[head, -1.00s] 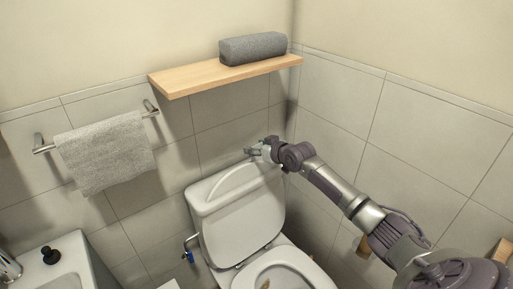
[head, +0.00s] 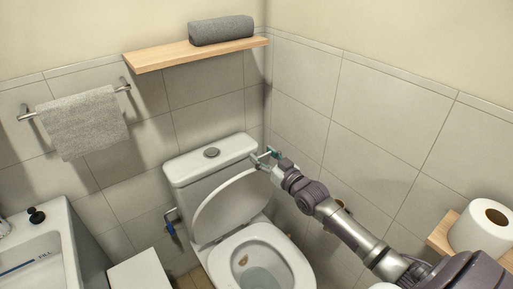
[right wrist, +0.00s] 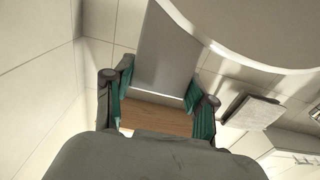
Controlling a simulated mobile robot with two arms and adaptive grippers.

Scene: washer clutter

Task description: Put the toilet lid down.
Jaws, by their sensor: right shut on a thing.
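The white toilet lid (head: 228,207) stands raised and tilted above the toilet bowl (head: 262,262), with a gap between it and the cistern (head: 190,167) behind. A broad curved white surface, which looks like the lid (right wrist: 255,28), fills the upper right there. The exact contact is hard to see. My left gripper is not in view.
A wooden shelf (head: 190,54) with a rolled grey towel (head: 221,30) is above the cistern. A towel (head: 82,122) hangs on a rail at left. The sink (head: 40,245) is at lower left. A toilet paper roll (head: 482,225) is at right, and the tiled wall stands close by.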

